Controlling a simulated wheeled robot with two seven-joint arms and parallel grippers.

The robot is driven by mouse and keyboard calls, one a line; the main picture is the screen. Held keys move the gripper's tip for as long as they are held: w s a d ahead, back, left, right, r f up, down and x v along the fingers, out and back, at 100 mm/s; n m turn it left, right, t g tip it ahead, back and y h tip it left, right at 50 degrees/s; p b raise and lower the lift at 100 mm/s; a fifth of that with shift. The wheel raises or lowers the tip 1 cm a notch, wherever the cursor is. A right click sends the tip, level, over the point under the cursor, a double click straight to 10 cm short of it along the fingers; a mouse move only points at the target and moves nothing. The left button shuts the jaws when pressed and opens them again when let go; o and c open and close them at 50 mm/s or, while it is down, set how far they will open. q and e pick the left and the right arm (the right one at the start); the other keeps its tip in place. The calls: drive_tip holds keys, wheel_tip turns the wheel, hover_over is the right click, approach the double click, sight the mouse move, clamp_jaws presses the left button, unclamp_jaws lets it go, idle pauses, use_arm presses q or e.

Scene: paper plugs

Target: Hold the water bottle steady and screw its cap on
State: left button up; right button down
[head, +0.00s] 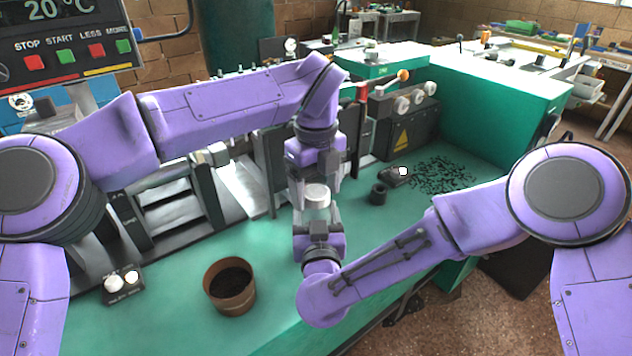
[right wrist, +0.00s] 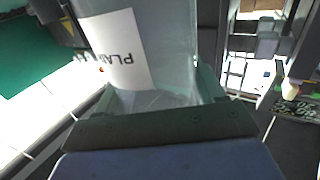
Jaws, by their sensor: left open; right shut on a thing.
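The water bottle (right wrist: 165,50) is pale and translucent with a white label, seen close up in the right wrist view. My right gripper (head: 318,228) is shut on it from below in the head view, where only a short grey part shows. The round white cap (head: 317,191) sits at the top of the bottle, between the two grippers. I cannot tell how it sits on the neck. My left gripper (head: 315,181) points down from above with its fingers apart at the cap. Whether the fingers touch it is unclear.
A brown pot (head: 231,303) with dark contents stands on the green bench (head: 180,320). A dark ring (head: 378,194) and scattered black bits (head: 445,176) lie at right. Machinery lines the back.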

use_arm(q)
drive_tip(key=c, duration=1.2)
drive_tip(key=m, duration=0.6)
drive_tip(key=shift+c, duration=0.2)
drive_tip(key=m, duration=0.8)
drive_tip(key=shift+m, duration=0.4)
drive_tip(key=o, duration=1.3)
drive_tip(key=shift+c, duration=0.2)
